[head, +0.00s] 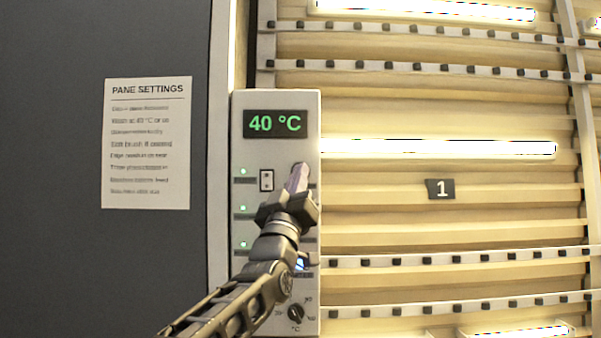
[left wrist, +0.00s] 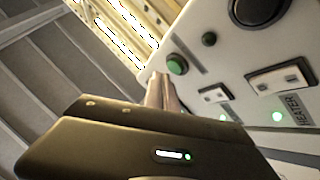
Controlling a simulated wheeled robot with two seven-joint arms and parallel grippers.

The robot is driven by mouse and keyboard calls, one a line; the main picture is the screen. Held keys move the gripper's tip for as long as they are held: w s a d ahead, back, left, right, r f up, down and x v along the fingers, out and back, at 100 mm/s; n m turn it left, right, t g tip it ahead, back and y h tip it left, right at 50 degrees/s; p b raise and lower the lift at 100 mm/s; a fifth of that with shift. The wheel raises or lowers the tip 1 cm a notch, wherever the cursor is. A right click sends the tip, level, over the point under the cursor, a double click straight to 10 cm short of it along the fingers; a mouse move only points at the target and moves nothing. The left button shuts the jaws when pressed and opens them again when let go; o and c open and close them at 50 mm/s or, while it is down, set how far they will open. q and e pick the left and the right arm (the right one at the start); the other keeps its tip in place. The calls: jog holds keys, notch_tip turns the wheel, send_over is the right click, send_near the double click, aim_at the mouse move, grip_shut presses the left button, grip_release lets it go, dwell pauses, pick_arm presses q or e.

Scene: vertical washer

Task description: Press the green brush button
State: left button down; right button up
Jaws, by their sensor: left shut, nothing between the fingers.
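The control panel (head: 276,100) is a pale upright box with a green "40 °C" display (head: 275,123). My left gripper (head: 299,172) is in front of the panel's right half, its fingers shut and empty. In the left wrist view its fingertips (left wrist: 162,78) are close to a round green button (left wrist: 177,64). I cannot tell whether they touch it. No brush label is readable beside this button. In the head view I cannot make out the button, and my gripper and arm cover part of the panel. My right gripper is not in view.
A "PANE SETTINGS" sheet (head: 147,143) is on the dark wall at left. Roller rails (head: 440,261) run at right.

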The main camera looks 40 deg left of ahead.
pick_arm(q)
jog(key=shift+w+a, duration=0.1)
jog(key=shift+w, duration=0.05)
dwell(0.8)
jog(key=shift+w+a, duration=0.15)
jog(key=shift+w, duration=0.05)
jog(key=shift+w+a, duration=0.25)
jog(key=shift+w, duration=0.05)
dwell(0.8)
dwell(0.3)
jog(key=shift+s+d+b, duration=0.5)
jog(key=shift+s+b, duration=0.15)
